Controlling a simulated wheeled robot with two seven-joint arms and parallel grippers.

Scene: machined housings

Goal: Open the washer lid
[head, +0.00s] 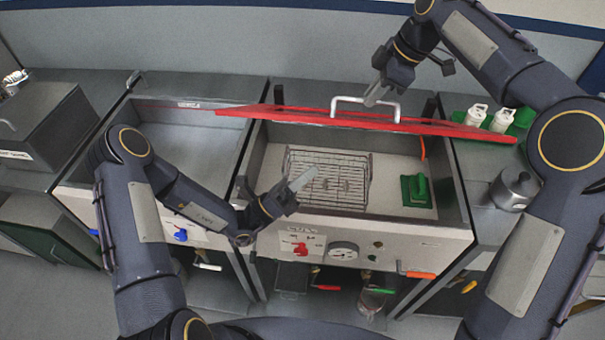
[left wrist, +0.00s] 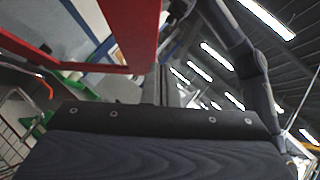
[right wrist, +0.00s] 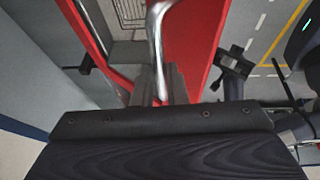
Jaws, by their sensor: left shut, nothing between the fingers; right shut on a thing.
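The washer (head: 455,238) stands in the middle with its red lid (head: 300,115) raised and tilted up at the back, its basin uncovered. A metal bar handle (head: 366,99) is fixed on the lid. My right gripper (head: 374,97) is shut on this handle; in the right wrist view the fingers (right wrist: 163,85) meet at the handle bar (right wrist: 156,45). My left gripper (head: 300,182) is shut and empty above the front of the basin, apart from the lid.
A wire basket (head: 330,180) and a green block-like tool (head: 416,190) are in the basin. White bottles (head: 476,115) in a green tray and a metal pot (head: 513,188) stand at the right. An open empty basin (head: 200,130) lies left. A dark box (head: 45,125) stands far left.

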